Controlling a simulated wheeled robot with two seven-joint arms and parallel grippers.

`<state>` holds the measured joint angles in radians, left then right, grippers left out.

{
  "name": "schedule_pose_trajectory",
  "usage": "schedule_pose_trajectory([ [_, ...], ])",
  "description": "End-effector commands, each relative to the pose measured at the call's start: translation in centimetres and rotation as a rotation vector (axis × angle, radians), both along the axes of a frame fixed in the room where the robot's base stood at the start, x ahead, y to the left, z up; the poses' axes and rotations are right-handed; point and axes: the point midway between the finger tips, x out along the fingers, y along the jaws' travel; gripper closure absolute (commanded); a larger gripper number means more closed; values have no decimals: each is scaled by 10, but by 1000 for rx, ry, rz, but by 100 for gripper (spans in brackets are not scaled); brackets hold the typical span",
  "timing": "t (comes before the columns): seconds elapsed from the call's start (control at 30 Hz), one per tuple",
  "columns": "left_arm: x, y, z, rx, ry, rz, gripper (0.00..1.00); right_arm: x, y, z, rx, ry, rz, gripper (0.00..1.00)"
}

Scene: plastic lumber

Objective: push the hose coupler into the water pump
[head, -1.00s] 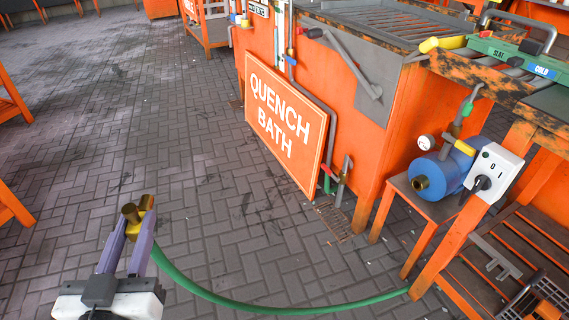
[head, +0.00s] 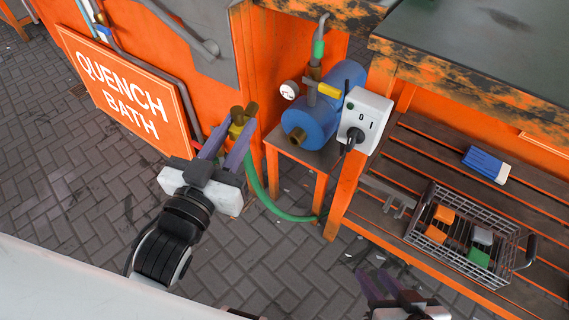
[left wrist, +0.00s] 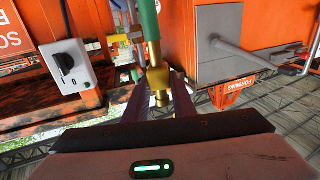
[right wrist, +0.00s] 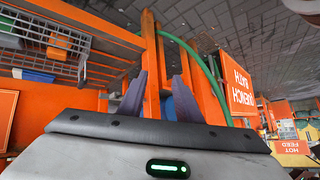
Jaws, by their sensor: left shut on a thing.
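My right gripper (head: 385,288) is at the bottom of the head view. In the right wrist view its fingers (right wrist: 159,92) are apart and empty.
A white switch box (head: 365,120) is beside the pump. A slatted orange bench (head: 480,160) holds a wire basket (head: 455,245) with several blocks and a blue-white box (head: 487,164). The quench bath sign (head: 125,95) leans at left. The paved floor is clear in front.

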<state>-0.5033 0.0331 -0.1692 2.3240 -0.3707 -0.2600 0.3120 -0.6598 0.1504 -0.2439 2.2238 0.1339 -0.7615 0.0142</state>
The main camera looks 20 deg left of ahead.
Motion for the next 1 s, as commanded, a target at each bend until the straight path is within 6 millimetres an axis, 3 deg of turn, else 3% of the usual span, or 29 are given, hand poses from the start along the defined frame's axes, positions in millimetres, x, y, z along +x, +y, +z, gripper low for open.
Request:
schedule_pose_trajectory([
  [0.1,12,-33,-38,-4,0,-126,100,3,2,-5,1,5,7,69],
  [0.23,22,-62,-93,-12,1,-262,100,6,8,-5,2,19,31,69],
  [0.37,31,-62,-144,-17,8,-325,100,6,11,-9,-3,35,49,69],
  [0.5,41,-36,-189,-6,20,-320,100,6,14,-12,-5,50,66,69],
  [0.7,50,-5,-216,10,26,-284,100,5,16,-13,-8,61,79,69],
  [1.0,51,-1,-219,11,27,-277,100,5,16,-13,-9,64,80,69],
])
